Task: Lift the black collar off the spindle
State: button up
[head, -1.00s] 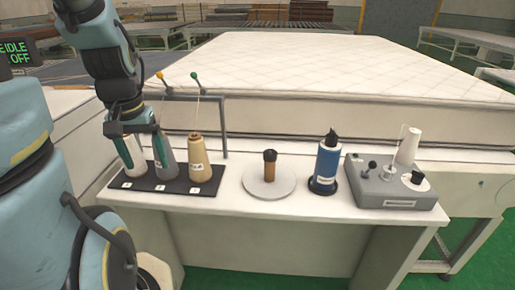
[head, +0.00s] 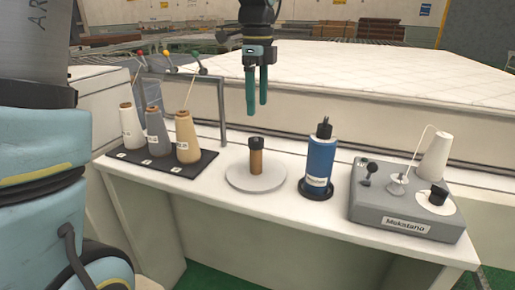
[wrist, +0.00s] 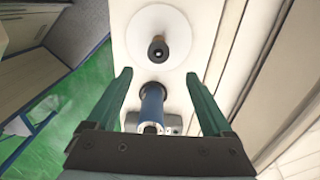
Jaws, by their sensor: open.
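The black collar (head: 256,142) sits on top of the brown wooden spindle (head: 256,161), which stands upright on a round pale plate (head: 237,181) on the table. The collar also shows from above in the wrist view (wrist: 158,50). My gripper (head: 257,110) hangs pointing down over the plate area, fingertips above the collar in the head view. Its two green fingers are apart with nothing between them gripped. In the wrist view my gripper (wrist: 162,75) shows the collar beyond the fingertips, roughly centred between them.
A blue bottle (head: 321,160) with a black top stands right of the plate. Further right is a grey box (head: 405,214) with knobs and a white cone (head: 434,155). Thread cones stand on a black tray (head: 192,167) at left, beside a grey frame (head: 222,110). A mattress lies behind.

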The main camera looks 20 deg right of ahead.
aim_at(257, 143)
jog(key=f+p, duration=0.1)
jog(key=f, duration=0.8)
jog(key=shift+a+f+p, duration=0.2)
jog(key=shift+f+p, duration=0.15)
jog(key=shift+c, duration=0.4)
grip_shut()
